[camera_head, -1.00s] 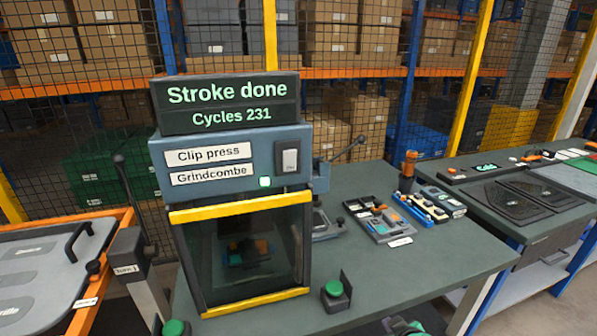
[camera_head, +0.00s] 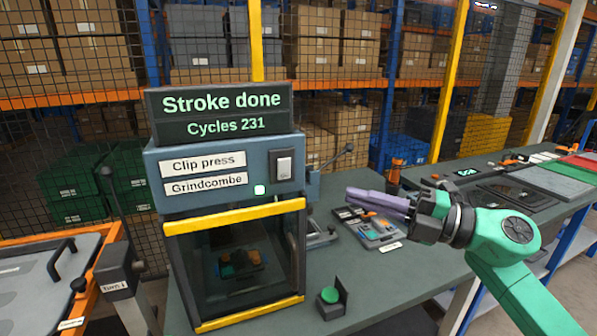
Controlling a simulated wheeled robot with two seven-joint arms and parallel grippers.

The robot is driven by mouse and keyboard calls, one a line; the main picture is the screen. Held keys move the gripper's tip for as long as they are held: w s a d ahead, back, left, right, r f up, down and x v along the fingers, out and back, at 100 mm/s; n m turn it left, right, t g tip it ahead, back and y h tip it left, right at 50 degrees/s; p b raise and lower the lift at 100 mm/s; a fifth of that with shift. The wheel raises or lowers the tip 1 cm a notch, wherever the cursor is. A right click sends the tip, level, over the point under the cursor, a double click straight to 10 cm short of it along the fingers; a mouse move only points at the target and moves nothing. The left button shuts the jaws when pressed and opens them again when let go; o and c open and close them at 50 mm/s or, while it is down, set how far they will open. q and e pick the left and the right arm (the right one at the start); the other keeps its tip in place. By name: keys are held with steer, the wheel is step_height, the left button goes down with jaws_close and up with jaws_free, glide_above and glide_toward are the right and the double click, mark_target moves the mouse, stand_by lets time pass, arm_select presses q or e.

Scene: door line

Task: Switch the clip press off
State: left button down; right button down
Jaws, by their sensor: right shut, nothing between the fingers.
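The clip press (camera_head: 225,185) stands on the dark bench, a grey-blue box with a yellow-edged clear front. Its display (camera_head: 218,113) reads "Stroke done, Cycles 231". A light rocker switch (camera_head: 284,166) sits on the upper right of its front panel, and a small green lamp (camera_head: 260,190) glows beside the labels. Behind the clear front lies a dark part with orange pieces (camera_head: 238,264). My right gripper (camera_head: 352,197) is shut and empty, its purple fingers pointing left toward the press, to the right of and a little below the switch, apart from it. My left gripper is out of view.
A green push button (camera_head: 330,296) with an upright plate stands on the bench right of the press. A lever post (camera_head: 120,268) and an orange-framed table (camera_head: 88,290) are at the left.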

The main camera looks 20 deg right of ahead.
steer(key=shift+a, duration=0.1)
steer(key=p, duration=0.7)
glide_toward(279, 165)
steer(key=a, duration=0.4)
steer(key=w+p, duration=0.1)
steer(key=w, duration=0.3)
steer(key=shift+a+r+p, duration=0.15)
steer(key=shift+r+p, duration=0.1)
steer(key=shift+p, duration=0.15)
steer(key=shift+s, duration=0.1)
